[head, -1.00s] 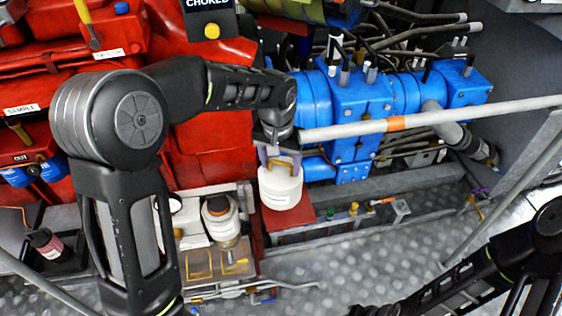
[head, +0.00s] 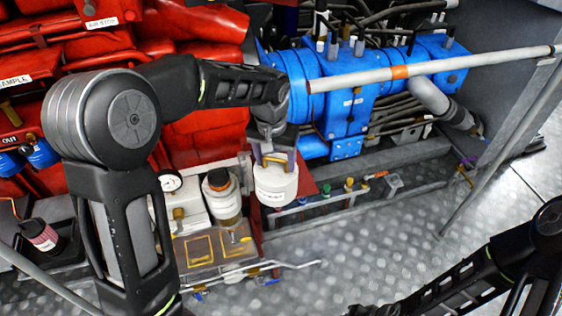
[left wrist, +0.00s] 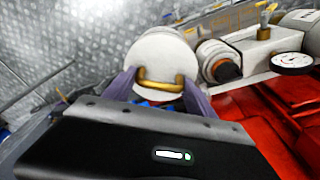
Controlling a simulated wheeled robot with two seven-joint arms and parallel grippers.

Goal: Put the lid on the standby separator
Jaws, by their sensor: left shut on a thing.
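My left gripper (head: 275,158) is shut on the brass handle of a white round lid (head: 275,186). It holds the lid in front of the red engine block, right of a white-bodied unit with a dark, orange-ringed neck (head: 221,200). In the left wrist view the lid (left wrist: 156,58) shows its round white face and brass handle between the purple fingertips (left wrist: 158,83). The dark-necked unit also shows there (left wrist: 222,66). I cannot tell which part is the standby separator. My right arm enters at lower right; its gripper is out of view.
A dial gauge (head: 171,182) stands left of the dark-necked unit, above a tray with amber parts (head: 215,248). A blue pump (head: 345,95) and a grey pipe (head: 430,70) lie behind right. Thin pipework (head: 255,268) runs in front. Tread-plate floor (head: 400,240) is clear.

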